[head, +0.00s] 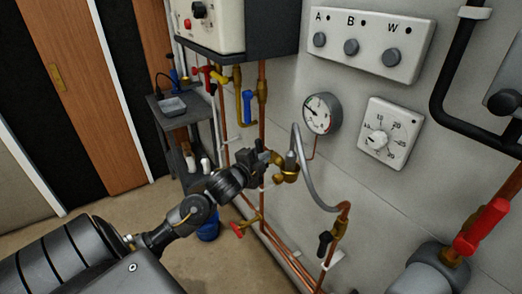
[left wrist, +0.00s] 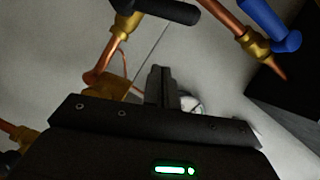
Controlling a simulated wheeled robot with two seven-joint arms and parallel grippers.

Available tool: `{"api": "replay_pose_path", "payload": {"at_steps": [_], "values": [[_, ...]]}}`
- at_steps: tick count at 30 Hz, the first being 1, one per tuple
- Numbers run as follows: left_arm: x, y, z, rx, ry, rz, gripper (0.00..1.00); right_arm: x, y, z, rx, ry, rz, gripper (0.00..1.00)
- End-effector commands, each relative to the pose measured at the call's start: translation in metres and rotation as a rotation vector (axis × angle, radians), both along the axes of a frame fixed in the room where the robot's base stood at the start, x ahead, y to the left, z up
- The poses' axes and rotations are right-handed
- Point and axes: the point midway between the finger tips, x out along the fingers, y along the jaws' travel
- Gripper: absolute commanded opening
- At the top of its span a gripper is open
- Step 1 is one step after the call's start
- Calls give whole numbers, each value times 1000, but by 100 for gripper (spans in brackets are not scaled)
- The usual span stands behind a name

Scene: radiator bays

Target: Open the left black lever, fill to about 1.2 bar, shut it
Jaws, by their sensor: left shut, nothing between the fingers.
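My left gripper (head: 266,158) is shut and empty in the head view, close in front of the brass valve (head: 286,174) at the left end of the grey hose (head: 310,185). The left black lever is hard to tell from the dark fingers there. A second black lever (head: 324,243) hangs on the brass valve at the hose's right end. The left wrist view shows my shut fingers (left wrist: 162,85) and a black lever (left wrist: 168,10) on a brass valve (left wrist: 124,26), apart from the fingers. The round pressure gauge (head: 320,114) is on the wall; its reading is too small to tell. My right gripper is out of view.
A blue lever (head: 248,106) hangs left of the gripper, and a red valve handle (head: 237,230) is below it. A red lever (head: 482,227) is at the right. A dial thermostat (head: 390,134) and a switch panel (head: 372,43) are on the wall. A small cart (head: 190,108) stands behind.

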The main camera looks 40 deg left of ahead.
Motion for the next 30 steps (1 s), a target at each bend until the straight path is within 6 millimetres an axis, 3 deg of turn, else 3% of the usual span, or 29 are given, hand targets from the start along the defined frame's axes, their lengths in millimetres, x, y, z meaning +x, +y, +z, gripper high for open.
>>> {"api": "replay_pose_path", "payload": {"at_steps": [5, 9, 15, 30], "values": [[36, 4, -2, -2, -1, 2, 0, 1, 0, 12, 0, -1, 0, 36], [34, 25, -11, 3, 4, 1, 0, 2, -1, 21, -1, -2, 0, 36], [36, 39, -18, 1, 1, 0, 0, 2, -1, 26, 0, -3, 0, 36], [39, 40, -19, -4, 0, -3, 0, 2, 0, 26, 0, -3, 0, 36]]}}
